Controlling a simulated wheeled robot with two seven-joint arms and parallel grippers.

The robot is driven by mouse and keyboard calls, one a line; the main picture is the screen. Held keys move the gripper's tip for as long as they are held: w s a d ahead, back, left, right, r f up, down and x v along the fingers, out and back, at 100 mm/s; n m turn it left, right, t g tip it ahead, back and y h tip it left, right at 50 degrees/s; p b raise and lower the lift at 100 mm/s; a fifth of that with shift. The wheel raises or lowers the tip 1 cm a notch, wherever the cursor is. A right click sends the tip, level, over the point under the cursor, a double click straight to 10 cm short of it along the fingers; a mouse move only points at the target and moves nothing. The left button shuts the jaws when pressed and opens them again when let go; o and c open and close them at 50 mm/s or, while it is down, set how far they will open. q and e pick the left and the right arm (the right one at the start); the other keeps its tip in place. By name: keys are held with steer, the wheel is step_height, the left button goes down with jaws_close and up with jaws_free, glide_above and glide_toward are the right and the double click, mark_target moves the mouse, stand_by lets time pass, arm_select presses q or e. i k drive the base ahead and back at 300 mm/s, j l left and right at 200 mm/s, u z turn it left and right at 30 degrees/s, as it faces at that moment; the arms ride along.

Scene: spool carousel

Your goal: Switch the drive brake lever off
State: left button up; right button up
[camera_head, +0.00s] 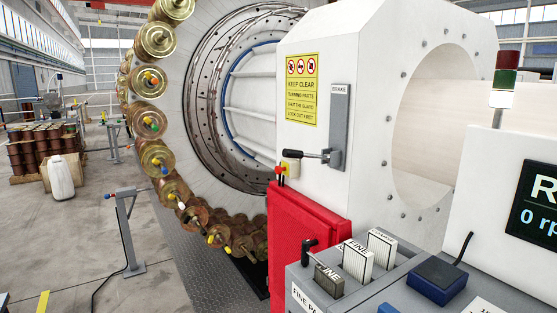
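The brake lever (306,155) is a dark handle with a black knob at its left end. It sticks out roughly level to the left from a grey upright plate (339,128) labelled BRAKE, on the front face of the white machine housing (362,60). A yellow warning sign (302,89) is just above and left of the lever. Neither of my grippers is in view.
A ring of spools (150,85) curves around the large wheel at the left. A red cover (305,235) is below the lever. A grey console (350,295) with cards and a display (540,200) fill the lower right. Open floor lies at left.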

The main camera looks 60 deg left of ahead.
mark_target(287, 153)
steer(key=u, duration=1.7)
